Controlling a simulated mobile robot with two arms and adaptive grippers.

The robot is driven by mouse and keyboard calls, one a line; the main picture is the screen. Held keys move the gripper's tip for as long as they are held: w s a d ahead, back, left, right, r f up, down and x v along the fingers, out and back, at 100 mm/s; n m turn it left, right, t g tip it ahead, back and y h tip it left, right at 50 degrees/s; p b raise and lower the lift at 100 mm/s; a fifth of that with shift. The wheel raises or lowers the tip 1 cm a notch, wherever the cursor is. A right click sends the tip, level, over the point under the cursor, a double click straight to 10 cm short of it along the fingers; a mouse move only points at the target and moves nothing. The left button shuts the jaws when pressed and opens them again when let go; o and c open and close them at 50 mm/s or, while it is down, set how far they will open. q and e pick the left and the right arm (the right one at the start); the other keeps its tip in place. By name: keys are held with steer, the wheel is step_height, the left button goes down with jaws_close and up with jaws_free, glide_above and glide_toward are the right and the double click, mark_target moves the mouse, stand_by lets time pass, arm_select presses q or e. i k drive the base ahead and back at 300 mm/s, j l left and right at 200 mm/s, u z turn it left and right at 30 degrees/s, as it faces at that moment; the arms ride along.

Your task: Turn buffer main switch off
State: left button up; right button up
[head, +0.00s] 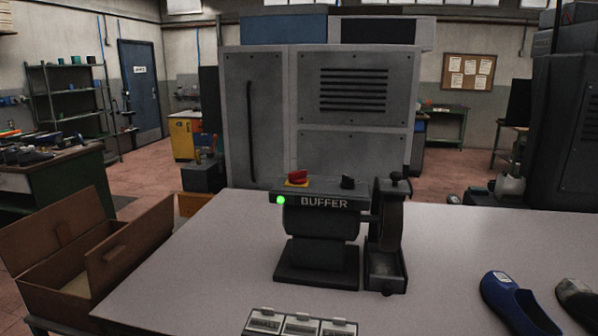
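The buffer (321,225) is a dark machine labelled "BUFFER", standing near the middle of the light grey table in the head view. A green light (281,200) glows at the left of its front panel. A red button (298,177) on a yellow base sits on top at the left. A small black knob or switch (348,182) sits on top at the right; its setting is too small to read. A wheel in a dark housing (388,235) is at the buffer's right side. Neither of my grippers is in view.
The table (210,270) is clear left of the buffer. Labelled grey boxes (300,323) lie at the front edge. A blue shoe (515,303) and a grey shoe (578,296) are at right. An open brown box (85,262) stands left. A large grey cabinet (345,155) stands behind.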

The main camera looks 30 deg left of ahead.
mark_target(299, 177)
steer(key=i+l+u, duration=0.15)
steer(key=u, duration=0.2)
steer(key=i+l+u, duration=0.15)
steer(key=u, duration=0.15)
steer(key=i+l+u, duration=0.2)
steer(key=u, duration=0.15)
